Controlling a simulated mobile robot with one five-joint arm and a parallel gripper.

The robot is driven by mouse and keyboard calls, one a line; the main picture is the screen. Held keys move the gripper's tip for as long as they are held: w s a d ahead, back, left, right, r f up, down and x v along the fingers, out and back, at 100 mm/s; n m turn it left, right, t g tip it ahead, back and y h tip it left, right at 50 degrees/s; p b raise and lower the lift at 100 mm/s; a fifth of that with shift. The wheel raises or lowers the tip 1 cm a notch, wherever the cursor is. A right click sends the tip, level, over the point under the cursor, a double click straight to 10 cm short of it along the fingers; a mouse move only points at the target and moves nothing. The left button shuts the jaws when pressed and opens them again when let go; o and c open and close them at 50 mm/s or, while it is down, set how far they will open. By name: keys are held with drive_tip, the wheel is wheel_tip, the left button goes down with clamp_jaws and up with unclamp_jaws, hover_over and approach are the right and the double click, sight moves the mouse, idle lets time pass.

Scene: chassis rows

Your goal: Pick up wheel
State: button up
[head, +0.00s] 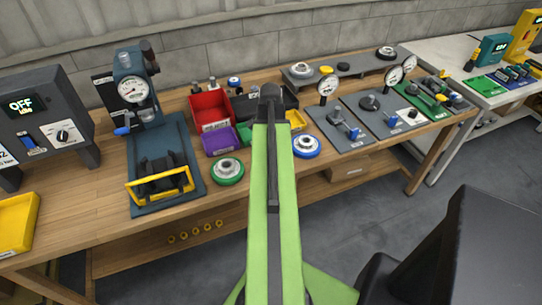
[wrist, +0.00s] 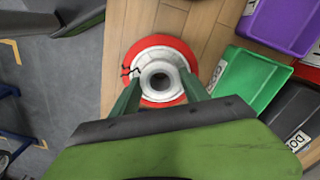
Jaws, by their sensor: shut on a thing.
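A wheel (wrist: 161,46) with a red rim and a pale hub with a dark centre hole shows in the wrist view, over the wooden bench near its edge. My gripper (wrist: 161,78) has its two green fingers on either side of the hub, shut on it. I cannot tell whether the wheel is resting on the bench or lifted. In the head view my green arm hides this wheel and my gripper. A green-rimmed wheel (head: 228,171) and a blue-rimmed wheel (head: 306,146) lie on the bench either side of my arm.
A red bin (head: 210,108) and a purple bin (head: 220,140) stand left of my arm. A dial press (head: 133,90) and a yellow-handled fixture (head: 160,185) stand further left. Grey gauge plates (head: 340,128) lie to the right. A green bin (wrist: 247,80) is right of the wheel in the wrist view.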

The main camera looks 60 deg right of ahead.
clamp_jaws()
drive_tip(key=shift+r+p, duration=0.5)
drive_tip(key=shift+p, duration=0.05)
drive_tip(key=s+d+r+p, duration=0.2)
drive_tip(key=s+r+p, duration=0.8)
drive_tip(key=s, duration=0.1)
drive_tip(key=shift+s, duration=0.2)
